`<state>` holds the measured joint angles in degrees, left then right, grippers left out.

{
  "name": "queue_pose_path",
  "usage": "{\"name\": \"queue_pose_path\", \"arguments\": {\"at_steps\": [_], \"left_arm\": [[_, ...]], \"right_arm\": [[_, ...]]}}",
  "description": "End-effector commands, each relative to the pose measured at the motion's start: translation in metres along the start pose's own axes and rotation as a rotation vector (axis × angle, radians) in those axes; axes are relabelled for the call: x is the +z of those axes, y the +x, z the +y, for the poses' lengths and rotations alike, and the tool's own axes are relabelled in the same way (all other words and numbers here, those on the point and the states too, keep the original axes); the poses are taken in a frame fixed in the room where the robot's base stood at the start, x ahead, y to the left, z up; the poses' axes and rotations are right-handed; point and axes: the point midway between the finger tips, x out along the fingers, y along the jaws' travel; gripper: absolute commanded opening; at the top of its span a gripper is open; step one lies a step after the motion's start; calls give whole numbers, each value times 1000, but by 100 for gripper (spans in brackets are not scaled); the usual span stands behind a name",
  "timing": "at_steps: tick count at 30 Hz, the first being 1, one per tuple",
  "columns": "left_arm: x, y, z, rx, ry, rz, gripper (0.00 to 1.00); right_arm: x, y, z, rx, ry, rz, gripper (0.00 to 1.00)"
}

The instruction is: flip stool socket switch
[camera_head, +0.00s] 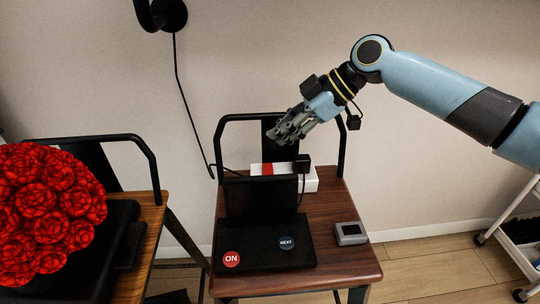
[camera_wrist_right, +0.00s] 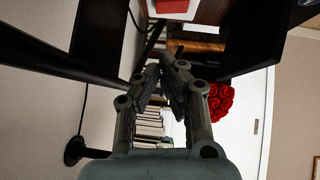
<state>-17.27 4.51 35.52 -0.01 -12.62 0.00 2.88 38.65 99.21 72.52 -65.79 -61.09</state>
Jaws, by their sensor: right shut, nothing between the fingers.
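The white socket strip (camera_head: 312,182) lies at the back of the dark wooden stool seat (camera_head: 345,273). Its red switch (camera_head: 267,169) is at the left part, and a black plug (camera_head: 302,163) sits at its right part. My right gripper (camera_head: 276,137) is shut and empty, in the air above and behind the strip, near the stool's backrest. In the right wrist view the closed fingers (camera_wrist_right: 166,58) point towards the top, and a red part (camera_wrist_right: 172,6) with a white edge shows at the top edge. My left gripper is not in view.
A black open device (camera_head: 265,255) with red ON and blue NEXT labels covers the front of the seat. A small grey box (camera_head: 350,233) is at its right. The black backrest frame (camera_head: 220,135) stands behind. Red flowers (camera_head: 50,215) are on the left stool.

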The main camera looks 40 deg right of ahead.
Motion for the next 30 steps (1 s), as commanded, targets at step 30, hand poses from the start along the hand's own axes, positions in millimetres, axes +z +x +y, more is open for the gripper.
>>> {"name": "queue_pose_path", "arguments": {"at_steps": [30], "left_arm": [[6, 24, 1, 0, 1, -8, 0]], "right_arm": [[37, 70, 5, -66, 67, -1, 0]]}}
